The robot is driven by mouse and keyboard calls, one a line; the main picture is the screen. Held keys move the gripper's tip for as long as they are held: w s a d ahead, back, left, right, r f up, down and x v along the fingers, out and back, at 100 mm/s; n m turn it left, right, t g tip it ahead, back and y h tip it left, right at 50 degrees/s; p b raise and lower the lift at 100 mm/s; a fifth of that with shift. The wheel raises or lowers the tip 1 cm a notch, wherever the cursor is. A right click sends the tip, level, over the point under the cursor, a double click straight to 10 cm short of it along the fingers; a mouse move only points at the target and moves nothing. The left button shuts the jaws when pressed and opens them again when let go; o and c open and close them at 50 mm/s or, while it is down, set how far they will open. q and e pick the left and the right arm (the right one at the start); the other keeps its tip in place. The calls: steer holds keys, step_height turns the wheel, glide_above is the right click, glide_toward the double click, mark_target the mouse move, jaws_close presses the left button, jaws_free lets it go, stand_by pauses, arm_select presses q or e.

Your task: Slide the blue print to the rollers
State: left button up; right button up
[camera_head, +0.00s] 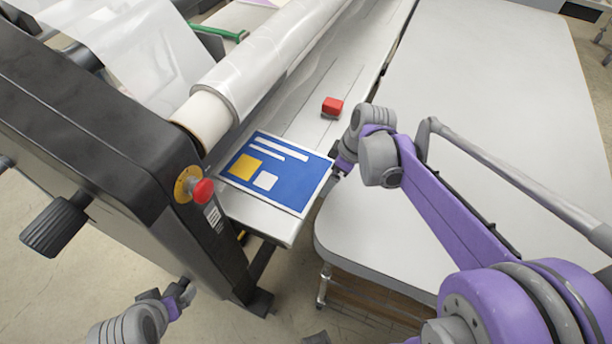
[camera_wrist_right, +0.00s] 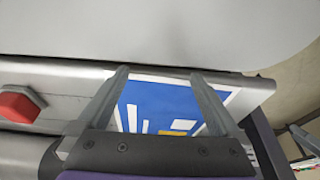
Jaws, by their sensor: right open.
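The blue print (camera_head: 290,186) has a yellow square, white bars and a white border. It lies flat on the laminator's narrow feed table (camera_head: 262,220), below the near end of the film-wrapped roller (camera_head: 270,55). My right gripper (camera_head: 342,168) is at the print's right edge. In the right wrist view my right gripper (camera_wrist_right: 160,74) is open, with its fingers over the print (camera_wrist_right: 165,104); I cannot tell whether they touch it. My left gripper (camera_head: 182,292) is low at the left, away from the print; its jaw opening is unclear.
A red block (camera_head: 332,106) sits on the feed table beyond the print. The black laminator end housing (camera_head: 110,140) with a red stop button (camera_head: 203,192) stands left of the print. A wide pale table (camera_head: 480,90) is at the right, mostly clear.

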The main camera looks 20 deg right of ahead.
mark_target(315, 177)
steer(key=shift+w+a, duration=1.7)
steer(key=shift+w, duration=0.05)
stand_by(1.0)
steer(key=shift+s+d, duration=0.45)
stand_by(0.6)
steer(key=shift+p+v, duration=1.7)
steer(key=shift+v, duration=1.5)
arm_select(q)
steer(key=r, duration=0.1)
steer(key=w+r, duration=0.1)
steer(key=r, duration=0.1)
steer(key=w+r, duration=0.1)
steer(key=shift+w+r, duration=0.1)
steer(key=shift+r, duration=0.3)
arm_select(e)
steer(key=shift+s, duration=0.1)
